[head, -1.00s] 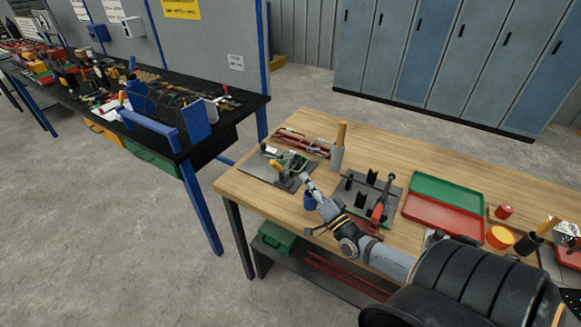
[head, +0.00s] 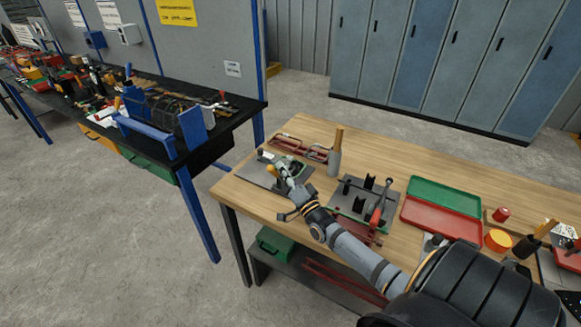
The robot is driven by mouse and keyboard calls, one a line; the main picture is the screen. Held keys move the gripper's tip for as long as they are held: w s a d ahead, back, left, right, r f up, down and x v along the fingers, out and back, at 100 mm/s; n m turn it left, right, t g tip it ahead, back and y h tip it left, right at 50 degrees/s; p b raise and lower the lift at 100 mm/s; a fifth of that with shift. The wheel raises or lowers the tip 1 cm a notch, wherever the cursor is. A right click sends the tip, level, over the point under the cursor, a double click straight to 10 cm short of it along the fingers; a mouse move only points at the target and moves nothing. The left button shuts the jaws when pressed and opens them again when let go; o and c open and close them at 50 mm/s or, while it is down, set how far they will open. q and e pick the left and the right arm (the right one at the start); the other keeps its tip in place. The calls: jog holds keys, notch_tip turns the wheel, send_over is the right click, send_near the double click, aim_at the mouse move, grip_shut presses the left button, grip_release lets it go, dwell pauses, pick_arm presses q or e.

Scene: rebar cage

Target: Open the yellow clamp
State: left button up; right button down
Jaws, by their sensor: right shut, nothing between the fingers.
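The yellow-handled clamp (head: 271,171) sits on a grey plate (head: 250,175) at the left end of the wooden table. Its yellow handle looks upright, but it is small, and my gripper hides part of the clamp. My right gripper (head: 286,175) is shut with nothing held. It is just right of the yellow handle, very close to it; whether they touch I cannot tell. My left gripper is out of view.
A second plate (head: 347,207) with black blocks and a red-handled clamp (head: 376,216) lies to the right. A grey cylinder with a wooden handle (head: 335,160) stands behind. Green (head: 444,192) and red (head: 440,218) trays lie farther right.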

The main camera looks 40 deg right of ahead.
aim_at(275, 173)
jog(key=shift+a+f, duration=0.25)
jog(key=n+b, duration=0.1)
jog(key=a+f+n+y+b, duration=0.1)
jog(key=b, duration=0.1)
jog(key=shift+s+a+f+t, duration=0.3)
jog(key=shift+s, duration=0.1)
jog(key=shift+a+r, duration=0.1)
jog(key=shift+s, duration=0.1)
